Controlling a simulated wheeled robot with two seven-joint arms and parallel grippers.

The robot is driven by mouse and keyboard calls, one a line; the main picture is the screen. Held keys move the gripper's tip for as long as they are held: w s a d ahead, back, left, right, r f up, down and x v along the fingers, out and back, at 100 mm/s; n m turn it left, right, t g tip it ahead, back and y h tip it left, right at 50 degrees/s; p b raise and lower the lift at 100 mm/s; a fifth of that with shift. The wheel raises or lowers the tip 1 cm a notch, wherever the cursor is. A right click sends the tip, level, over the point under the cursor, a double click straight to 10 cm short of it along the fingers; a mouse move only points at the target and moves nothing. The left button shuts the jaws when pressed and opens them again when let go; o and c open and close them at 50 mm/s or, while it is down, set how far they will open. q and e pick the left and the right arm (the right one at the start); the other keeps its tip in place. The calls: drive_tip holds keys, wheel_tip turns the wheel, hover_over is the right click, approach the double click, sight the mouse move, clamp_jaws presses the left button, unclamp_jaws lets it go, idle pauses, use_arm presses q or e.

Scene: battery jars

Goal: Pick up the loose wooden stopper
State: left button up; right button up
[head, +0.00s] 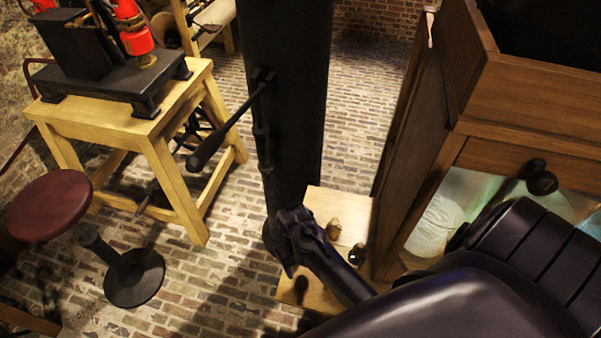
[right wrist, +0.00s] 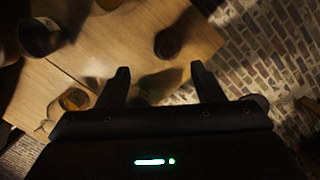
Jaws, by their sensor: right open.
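The loose stopper, a small dark brown round piece, appears to be the one on the light wooden stand top in the right wrist view (right wrist: 168,42). In the head view it seems to be the dark spot near the stand's front left (head: 301,287). My right gripper (right wrist: 163,84) is open and empty. Its two fingers point toward the stand top, with the stopper beyond the fingertips, between their lines and apart from them. In the head view the right gripper (head: 277,248) is at the stand's left edge, its fingertips hard to make out. My left gripper is not in view.
On the stand (head: 319,199) are an amber jar (head: 333,229) and a dark jar (head: 357,254), to the left in the right wrist view. A black column (head: 285,90) rises behind; a wooden cabinet (head: 540,105) stands right. Brick floor lies left of the stand.

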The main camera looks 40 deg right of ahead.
sight(300, 278)
drive_tip(key=f, duration=0.1)
drive_tip(key=s+a+f+p, duration=0.1)
drive_tip(key=shift+s+f, duration=0.15)
drive_tip(key=shift+f, duration=0.15)
wheel_tip(300, 278, down, 2)
drive_tip(key=shift+a+f, duration=0.1)
drive_tip(key=shift+f, duration=0.5)
drive_tip(key=shift+s+f, duration=0.1)
drive_tip(key=c, duration=0.9)
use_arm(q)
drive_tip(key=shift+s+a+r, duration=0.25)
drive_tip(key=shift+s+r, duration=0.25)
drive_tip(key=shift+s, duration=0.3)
use_arm(e)
drive_tip(key=shift+c, duration=1.1)
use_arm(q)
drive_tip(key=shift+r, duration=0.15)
